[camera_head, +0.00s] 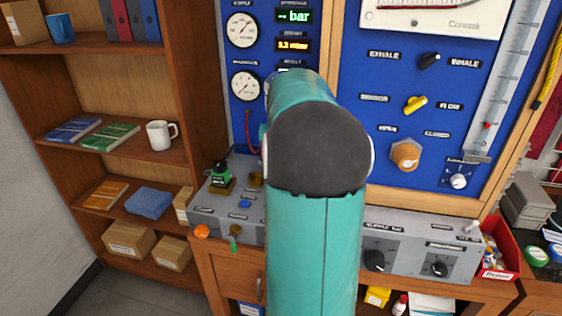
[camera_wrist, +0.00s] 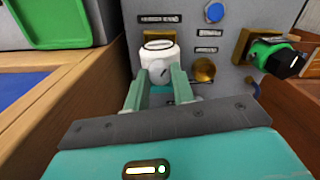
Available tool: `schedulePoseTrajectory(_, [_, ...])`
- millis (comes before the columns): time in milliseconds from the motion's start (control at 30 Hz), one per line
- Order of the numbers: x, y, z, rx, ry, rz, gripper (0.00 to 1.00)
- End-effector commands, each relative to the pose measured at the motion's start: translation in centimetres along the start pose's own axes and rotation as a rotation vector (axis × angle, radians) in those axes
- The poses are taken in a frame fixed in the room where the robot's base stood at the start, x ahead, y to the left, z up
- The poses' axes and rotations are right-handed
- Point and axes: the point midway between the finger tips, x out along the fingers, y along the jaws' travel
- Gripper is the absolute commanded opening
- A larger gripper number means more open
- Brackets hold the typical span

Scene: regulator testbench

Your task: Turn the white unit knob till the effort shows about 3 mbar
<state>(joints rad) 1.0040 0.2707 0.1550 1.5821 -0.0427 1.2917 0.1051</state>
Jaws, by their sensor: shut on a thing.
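In the wrist view the white unit (camera_wrist: 158,49) stands on the grey testbench box, with a grey round knob (camera_wrist: 160,72) on its near side. My gripper (camera_wrist: 160,78) has its two green fingers on either side of this knob and is shut on it. In the head view my teal arm hides the gripper and the white unit. An amber display (camera_head: 293,45) on the blue panel seems to read about 3.2 mbar; its label is too small to read.
In the wrist view a brass knob (camera_wrist: 203,69) and a green-and-black fitting (camera_wrist: 277,57) sit right of the white unit, and a green tray (camera_wrist: 62,22) stands at the left. In the head view a red bin (camera_head: 500,258) stands at the right of the bench.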

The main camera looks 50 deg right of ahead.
Motion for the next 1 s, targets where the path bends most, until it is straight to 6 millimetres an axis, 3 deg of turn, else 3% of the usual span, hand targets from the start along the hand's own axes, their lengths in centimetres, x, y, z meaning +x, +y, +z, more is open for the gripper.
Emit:
schedulePoseTrajectory(400, [-0.04, -0.04, -0.01, -0.222, 0.001, 0.0, 0.02])
schedulePoseTrajectory(967, [-0.03, -0.01, -0.01, -0.256, 0.001, 0.0, 0.02])
schedulePoseTrajectory(1000, [-0.03, -0.01, -0.01, -0.256, 0.0, 0.0, 0.29])
